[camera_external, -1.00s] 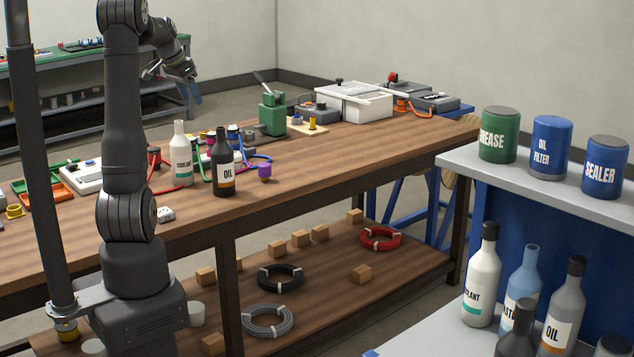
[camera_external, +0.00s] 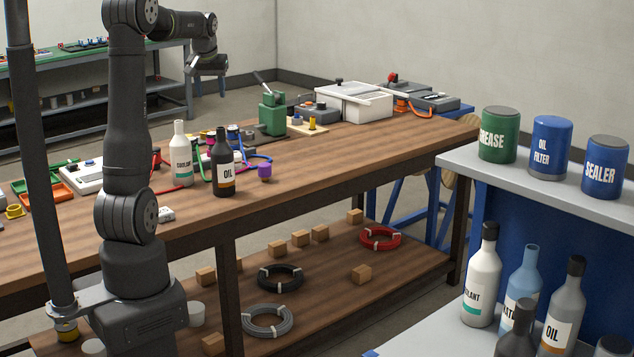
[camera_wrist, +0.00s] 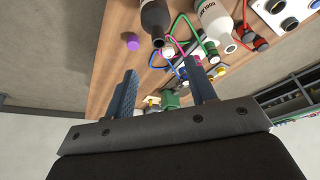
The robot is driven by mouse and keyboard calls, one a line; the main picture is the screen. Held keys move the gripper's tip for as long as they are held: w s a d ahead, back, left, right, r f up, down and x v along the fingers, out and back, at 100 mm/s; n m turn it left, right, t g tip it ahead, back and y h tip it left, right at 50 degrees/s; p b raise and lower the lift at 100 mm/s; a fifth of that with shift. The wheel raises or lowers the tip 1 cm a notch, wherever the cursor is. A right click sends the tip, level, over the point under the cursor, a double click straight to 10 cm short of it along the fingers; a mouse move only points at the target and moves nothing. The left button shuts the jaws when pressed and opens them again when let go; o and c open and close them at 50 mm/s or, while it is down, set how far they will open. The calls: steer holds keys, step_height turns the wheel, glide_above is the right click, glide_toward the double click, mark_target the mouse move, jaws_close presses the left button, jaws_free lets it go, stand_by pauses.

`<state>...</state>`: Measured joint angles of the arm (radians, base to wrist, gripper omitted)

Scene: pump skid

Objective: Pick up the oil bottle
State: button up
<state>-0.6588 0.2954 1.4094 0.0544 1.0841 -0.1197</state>
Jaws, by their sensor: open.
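A dark oil bottle (camera_external: 222,148) with an orange-and-white OIL label stands upright on the wooden bench (camera_external: 330,160). In the wrist view the dark bottle (camera_wrist: 155,18) shows at the top, cut off by the frame edge. A pale coolant bottle (camera_external: 181,160) stands just left of it; it also shows in the wrist view (camera_wrist: 214,20). My gripper (camera_external: 208,88) is open and empty, up in the air above and beyond the bottles. In the wrist view its fingers (camera_wrist: 160,88) are spread, with neither touching a bottle.
A purple cap (camera_external: 264,171) lies right of the oil bottle. Coloured hoses and small jars crowd behind the bottles. A green press (camera_external: 272,115) stands farther back. Another, grey OIL bottle (camera_external: 563,310) stands on the right shelf. The bench's front right is clear.

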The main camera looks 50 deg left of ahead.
steer(key=n, duration=0.1)
glide_toward(221, 128)
steer(key=shift+n+y, duration=0.3)
steer(key=x, duration=0.5)
steer(key=shift+s+d+f, duration=0.2)
steer(key=shift+s+d, duration=0.15)
steer(key=shift+w+x, duration=0.1)
steer(key=shift+x, duration=1.5)
steer(key=shift+w+x, duration=0.15)
steer(key=shift+x, duration=1.45)
steer(key=shift+a+r, duration=0.15)
steer(key=shift+r, duration=0.05)
jaws_close()
